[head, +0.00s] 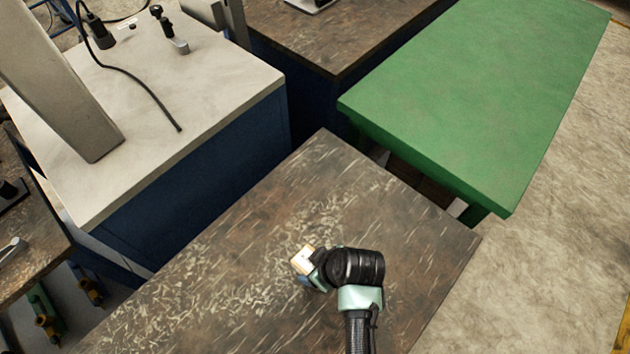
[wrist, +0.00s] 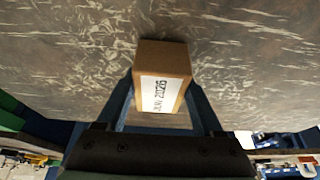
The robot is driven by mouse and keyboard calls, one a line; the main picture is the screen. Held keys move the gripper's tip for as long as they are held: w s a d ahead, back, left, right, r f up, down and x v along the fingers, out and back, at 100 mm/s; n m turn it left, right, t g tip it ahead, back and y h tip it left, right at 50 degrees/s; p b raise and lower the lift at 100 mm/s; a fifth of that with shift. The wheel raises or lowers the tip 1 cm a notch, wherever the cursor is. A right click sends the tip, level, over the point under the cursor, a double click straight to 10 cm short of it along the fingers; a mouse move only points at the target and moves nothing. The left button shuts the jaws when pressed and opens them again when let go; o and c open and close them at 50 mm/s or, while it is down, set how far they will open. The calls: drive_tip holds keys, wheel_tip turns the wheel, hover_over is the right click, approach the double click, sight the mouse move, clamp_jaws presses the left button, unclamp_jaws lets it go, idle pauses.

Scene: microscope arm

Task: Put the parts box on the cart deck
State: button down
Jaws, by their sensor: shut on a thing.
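The parts box is a small brown cardboard box with a white printed label, seen close up in the wrist view (wrist: 163,60). My gripper (wrist: 163,100) is shut on it, one blue finger along each side. In the head view the box (head: 303,260) shows small, over the brown worn tabletop, with my gripper (head: 312,276) at its lower right. I cannot tell how high above the tabletop it is. The flat green deck (head: 480,95) at the upper right is bare; I take it for the cart deck, though no wheels show.
The brown worktable (head: 240,265) under my arm is otherwise clear. A narrow gap parts it from the green deck. A white-topped blue cabinet (head: 190,85) with a black cable and a grey upright post stands at the left. Another brown table (head: 320,40) is at the back.

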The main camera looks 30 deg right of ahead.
drive_tip(key=shift+c, duration=0.2)
unclamp_jaws()
